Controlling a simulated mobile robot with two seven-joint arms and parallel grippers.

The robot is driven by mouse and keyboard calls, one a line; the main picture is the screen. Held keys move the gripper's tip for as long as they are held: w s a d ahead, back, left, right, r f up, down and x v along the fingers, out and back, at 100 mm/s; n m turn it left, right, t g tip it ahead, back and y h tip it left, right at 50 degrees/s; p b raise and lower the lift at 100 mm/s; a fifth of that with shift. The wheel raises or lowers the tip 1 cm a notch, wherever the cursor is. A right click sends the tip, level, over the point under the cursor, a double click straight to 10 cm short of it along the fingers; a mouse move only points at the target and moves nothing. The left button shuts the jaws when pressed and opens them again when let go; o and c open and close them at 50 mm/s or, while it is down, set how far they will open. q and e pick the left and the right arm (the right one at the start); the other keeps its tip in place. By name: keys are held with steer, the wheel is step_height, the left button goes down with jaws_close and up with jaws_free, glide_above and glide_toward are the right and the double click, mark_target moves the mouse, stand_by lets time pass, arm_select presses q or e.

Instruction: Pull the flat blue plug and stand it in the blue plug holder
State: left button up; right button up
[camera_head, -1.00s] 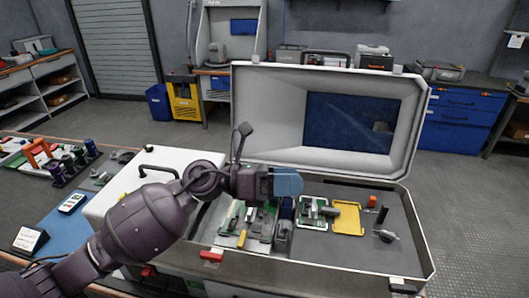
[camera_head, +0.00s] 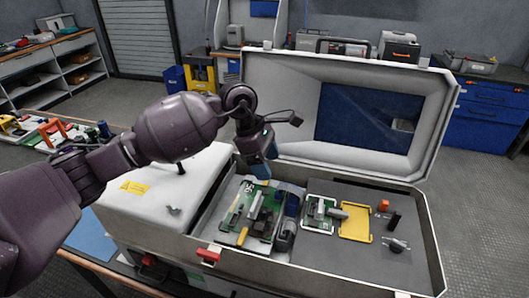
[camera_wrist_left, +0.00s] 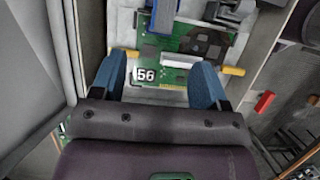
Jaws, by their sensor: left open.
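My left gripper (camera_head: 264,162) has blue fingers and points down over the left part of the open grey case. In the left wrist view its fingers (camera_wrist_left: 162,66) are spread apart with nothing between them, above the near edge of a green circuit board. That board (camera_head: 242,226) has yellow handles and a white "56" label. A pale blue and white connector (camera_wrist_left: 163,16) stands on the board beyond the fingertips; it may be the flat blue plug, but I cannot tell. I cannot pick out the blue plug holder. My right gripper is not in view.
The case lid (camera_head: 440,120) stands raised behind the board. A smaller green board (camera_head: 319,212), a yellow frame (camera_head: 355,221) and a small orange part (camera_head: 383,205) lie on the case's right side. A white box (camera_head: 140,215) stands at left.

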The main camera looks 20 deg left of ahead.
mark_target(279, 186)
arm_select(q)
steer(key=p+x, duration=0.1)
steer(key=x, duration=0.7)
steer(key=shift+d+f, duration=0.2)
steer(key=shift+c, duration=0.3)
steer(key=c, duration=1.1)
steer(key=shift+o, duration=0.2)
